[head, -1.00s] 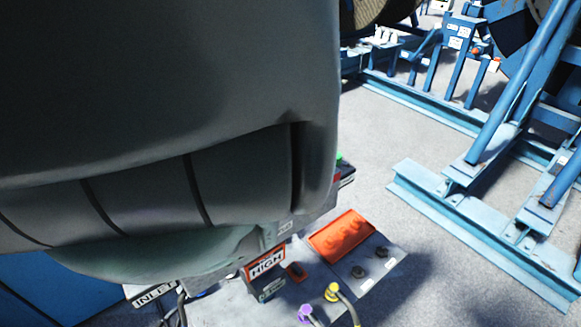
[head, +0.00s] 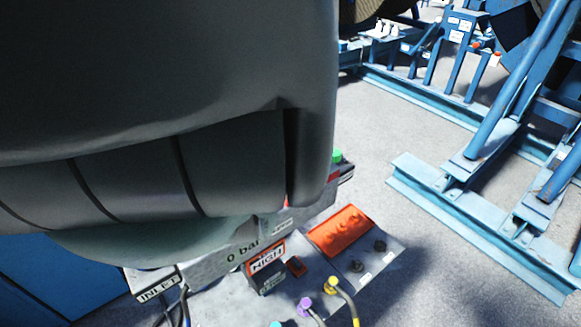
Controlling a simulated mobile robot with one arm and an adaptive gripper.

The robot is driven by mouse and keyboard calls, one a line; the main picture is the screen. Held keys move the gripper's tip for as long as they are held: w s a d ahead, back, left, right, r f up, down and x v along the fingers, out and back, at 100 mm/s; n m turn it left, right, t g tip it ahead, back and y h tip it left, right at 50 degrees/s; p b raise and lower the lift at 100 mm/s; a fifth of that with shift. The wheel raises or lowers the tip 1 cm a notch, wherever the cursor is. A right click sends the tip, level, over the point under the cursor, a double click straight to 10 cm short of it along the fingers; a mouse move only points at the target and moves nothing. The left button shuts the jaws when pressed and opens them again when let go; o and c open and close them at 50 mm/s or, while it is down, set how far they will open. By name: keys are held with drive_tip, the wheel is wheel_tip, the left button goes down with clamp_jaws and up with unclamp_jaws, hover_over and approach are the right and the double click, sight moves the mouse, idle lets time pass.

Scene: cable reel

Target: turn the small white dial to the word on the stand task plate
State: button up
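A task plate with the word HIGH (head: 267,262) in an orange frame stands on a grey panel (head: 232,306) at the lower middle. A label reading 0 bar (head: 243,248) shows just left of it. The small white dial cannot be made out; my dark arm link covers the upper left and may hide it. My gripper is not in view.
An orange plate with knobs (head: 342,230) and dark knobs (head: 380,246) sit on the panel. Purple (head: 306,303) and yellow (head: 333,281) cable plugs stand at its front. An INLET label (head: 157,291) is at left. Blue steel frames (head: 470,225) stand right, with clear floor between.

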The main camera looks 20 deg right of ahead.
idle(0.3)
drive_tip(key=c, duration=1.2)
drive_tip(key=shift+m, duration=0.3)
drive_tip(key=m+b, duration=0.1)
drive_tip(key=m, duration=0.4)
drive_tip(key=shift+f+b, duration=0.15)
drive_tip(key=shift+b, duration=0.25)
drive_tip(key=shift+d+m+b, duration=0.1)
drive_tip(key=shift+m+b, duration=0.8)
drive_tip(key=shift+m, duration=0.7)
